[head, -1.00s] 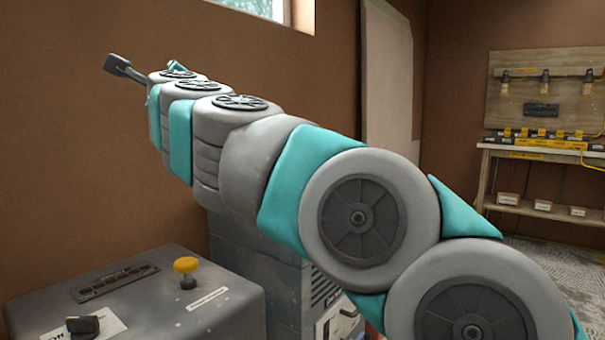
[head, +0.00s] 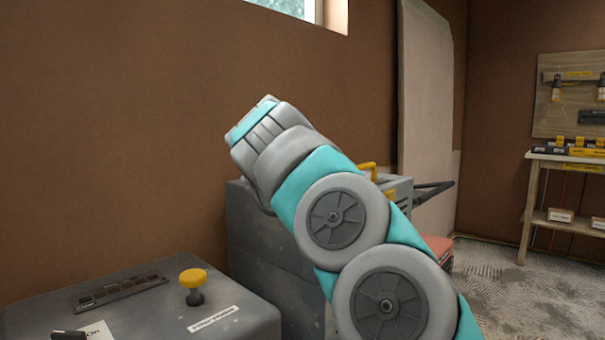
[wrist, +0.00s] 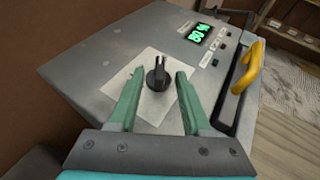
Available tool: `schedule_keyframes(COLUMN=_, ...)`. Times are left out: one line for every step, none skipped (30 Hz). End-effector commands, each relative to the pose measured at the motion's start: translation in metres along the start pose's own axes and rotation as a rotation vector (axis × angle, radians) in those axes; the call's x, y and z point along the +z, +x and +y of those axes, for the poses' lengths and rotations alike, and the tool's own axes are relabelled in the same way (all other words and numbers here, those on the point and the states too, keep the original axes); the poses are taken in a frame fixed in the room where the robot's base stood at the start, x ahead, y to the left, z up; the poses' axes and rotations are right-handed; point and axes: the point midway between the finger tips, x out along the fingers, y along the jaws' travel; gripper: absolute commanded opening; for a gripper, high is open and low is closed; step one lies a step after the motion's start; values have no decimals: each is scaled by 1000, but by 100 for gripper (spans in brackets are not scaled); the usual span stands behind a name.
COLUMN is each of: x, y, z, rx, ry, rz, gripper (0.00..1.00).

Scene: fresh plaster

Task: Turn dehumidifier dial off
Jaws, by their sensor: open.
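In the wrist view a black dial (wrist: 158,79) with a raised grip sits on a white label (wrist: 150,104) on top of a grey machine (wrist: 95,58), the one with a lit green display (wrist: 198,33). The grip's ridge points roughly up the picture. My gripper (wrist: 160,73) is open, its two green fingers on either side of the dial with gaps showing. I cannot tell how near the fingertips are to the top. The label's print is not readable. In the head view this machine (head: 262,258) stands behind my arm, which hides the dial and my gripper.
A yellow handle (wrist: 247,68) rises on the right of the machine's top. A brown wall (head: 120,120) is behind; a wooden bench (head: 570,155) is far right.

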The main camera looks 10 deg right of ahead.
Motion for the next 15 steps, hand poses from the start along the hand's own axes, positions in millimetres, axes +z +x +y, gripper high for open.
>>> schedule_keyframes(x=0, y=9, z=-1, rx=-2, ry=2, rz=1, gripper=49)
schedule_keyframes(x=0, y=14, z=-1, rx=-1, ry=2, rz=0, gripper=49)
schedule_keyframes(x=0, y=20, z=0, rx=0, ry=0, rz=0, gripper=49)
schedule_keyframes(x=0, y=24, z=0, rx=0, ry=-1, rz=0, gripper=49)
schedule_keyframes(x=0, y=28, z=1, rx=0, ry=-2, rz=0, gripper=49)
schedule_keyframes(x=0, y=32, z=1, rx=-1, ry=-3, rz=0, gripper=49)
schedule_keyframes(x=0, y=35, z=1, rx=-1, ry=-3, rz=0, gripper=49)
schedule_keyframes(x=0, y=37, z=0, rx=-1, ry=-3, rz=-1, gripper=49)
schedule_keyframes(x=0, y=38, z=0, rx=-1, ry=-2, rz=-1, gripper=49)
schedule_keyframes(x=0, y=39, z=0, rx=-1, ry=-2, rz=-1, gripper=49)
schedule_keyframes(x=0, y=40, z=0, rx=0, ry=-2, rz=-2, gripper=49)
schedule_keyframes(x=0, y=40, z=0, rx=0, ry=-2, rz=-2, gripper=49)
schedule_keyframes(x=0, y=40, z=0, rx=1, ry=-2, rz=-2, gripper=49)
schedule_keyframes(x=0, y=40, z=0, rx=1, ry=-2, rz=-2, gripper=49)
schedule_keyframes(x=0, y=40, z=0, rx=1, ry=-2, rz=-2, gripper=49)
